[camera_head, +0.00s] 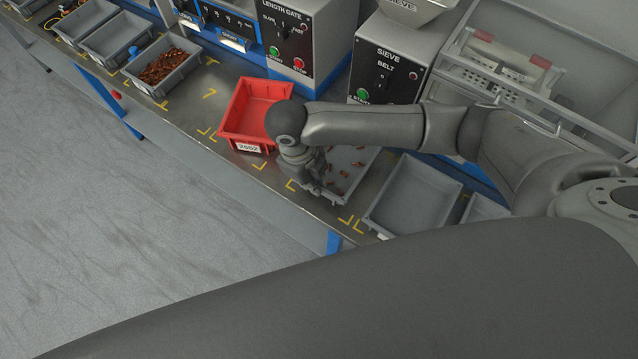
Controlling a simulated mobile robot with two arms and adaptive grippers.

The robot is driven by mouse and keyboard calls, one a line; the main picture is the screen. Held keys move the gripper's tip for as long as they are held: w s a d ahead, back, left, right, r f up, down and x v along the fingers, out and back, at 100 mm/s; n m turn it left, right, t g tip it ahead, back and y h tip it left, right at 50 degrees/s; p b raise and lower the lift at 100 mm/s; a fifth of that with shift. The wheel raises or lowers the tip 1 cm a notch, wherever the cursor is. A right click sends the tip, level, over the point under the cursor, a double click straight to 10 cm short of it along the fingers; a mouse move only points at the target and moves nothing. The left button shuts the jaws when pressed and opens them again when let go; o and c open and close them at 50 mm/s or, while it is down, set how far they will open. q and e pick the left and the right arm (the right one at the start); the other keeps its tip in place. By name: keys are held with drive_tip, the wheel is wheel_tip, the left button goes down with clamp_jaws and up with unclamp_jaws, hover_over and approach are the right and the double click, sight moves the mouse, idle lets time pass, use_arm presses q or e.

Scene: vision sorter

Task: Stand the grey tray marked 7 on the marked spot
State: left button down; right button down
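A yellow 7 (209,92) with yellow corner marks is painted on the bench; this spot is bare, between a tray of brown pieces and the red bin. A grey tray (341,197) holding several small brown pieces stands right of the red bin, partly hidden by my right arm. I can read no number on any tray. My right gripper (314,188) points down at that tray's front left edge; I cannot tell whether its fingers hold the rim or are open. My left gripper is not in view.
The red bin (234,134), labelled 2602, stands close left of my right gripper. A grey tray full of brown pieces (157,88) stands further left. An empty grey tray (411,196) stands to the right. The length gate (318,42) and sieve (405,55) boxes line the back.

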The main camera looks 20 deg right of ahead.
drive_tip(key=shift+s+d+f, duration=0.1)
drive_tip(key=shift+d+f, duration=0.55)
drive_tip(key=shift+f, duration=0.15)
wheel_tip(320, 180, down, 3)
drive_tip(key=shift+d+f, duration=0.15)
drive_tip(key=shift+f, duration=0.05)
drive_tip(key=c, duration=1.5)
unclamp_jaws()
drive_tip(key=shift+c, duration=0.2)
drive_tip(key=r, duration=0.4)
drive_tip(key=a+r, duration=0.1)
drive_tip(key=r, duration=0.3)
drive_tip(key=a+r+b, duration=0.1)
drive_tip(key=r, duration=0.3)
drive_tip(key=shift+w, duration=0.2)
drive_tip(key=shift+s+f, duration=0.1)
